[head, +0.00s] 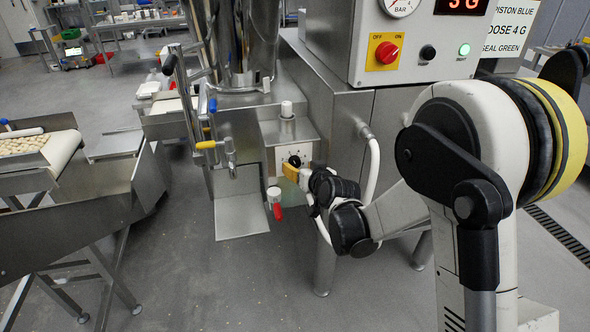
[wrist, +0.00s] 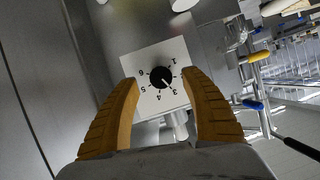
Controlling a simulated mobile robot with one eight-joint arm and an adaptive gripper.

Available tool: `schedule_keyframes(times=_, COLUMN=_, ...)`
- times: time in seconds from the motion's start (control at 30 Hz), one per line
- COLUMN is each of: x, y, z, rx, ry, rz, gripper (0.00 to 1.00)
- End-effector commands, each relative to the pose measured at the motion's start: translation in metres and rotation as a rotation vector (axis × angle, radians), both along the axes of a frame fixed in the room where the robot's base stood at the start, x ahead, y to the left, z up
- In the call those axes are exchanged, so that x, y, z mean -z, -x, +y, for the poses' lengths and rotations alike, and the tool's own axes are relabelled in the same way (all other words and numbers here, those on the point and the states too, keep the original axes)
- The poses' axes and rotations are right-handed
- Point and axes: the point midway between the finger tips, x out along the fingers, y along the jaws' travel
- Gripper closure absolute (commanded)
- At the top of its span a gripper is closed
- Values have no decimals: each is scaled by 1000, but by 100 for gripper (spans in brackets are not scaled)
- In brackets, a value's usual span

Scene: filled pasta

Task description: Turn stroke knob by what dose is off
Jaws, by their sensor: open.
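The stroke knob (wrist: 161,77) is a black round knob on a white numbered dial plate (wrist: 150,57). In the wrist view its white pointer is turned toward the 3. In the head view the knob (head: 295,161) sits on the front of the steel machine. My gripper (wrist: 160,82) is open, with one yellow finger on each side of the plate and the knob between them; I see no contact. It also shows in the head view (head: 291,173), just below the knob. The red display (head: 464,4) reads 3 G; the sign (head: 508,27) says DOSE 4 G.
A control box holds a red switch (head: 387,52) and a lit green button (head: 464,49). Blue- and yellow-handled levers (head: 207,144) stand left of the dial. A red-handled valve (head: 276,209) hangs below, beside a steel chute (head: 240,213). A white hose (head: 373,170) curves at the right.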

Motion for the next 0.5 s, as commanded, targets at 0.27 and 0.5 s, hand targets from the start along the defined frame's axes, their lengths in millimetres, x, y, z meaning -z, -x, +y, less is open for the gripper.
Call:
schedule_keyframes(times=0.27, x=13, y=-27, z=11, rx=1, ry=0, rz=0, gripper=45)
schedule_keyframes(times=0.5, x=12, y=-29, z=12, rx=1, ry=0, rz=0, gripper=45)
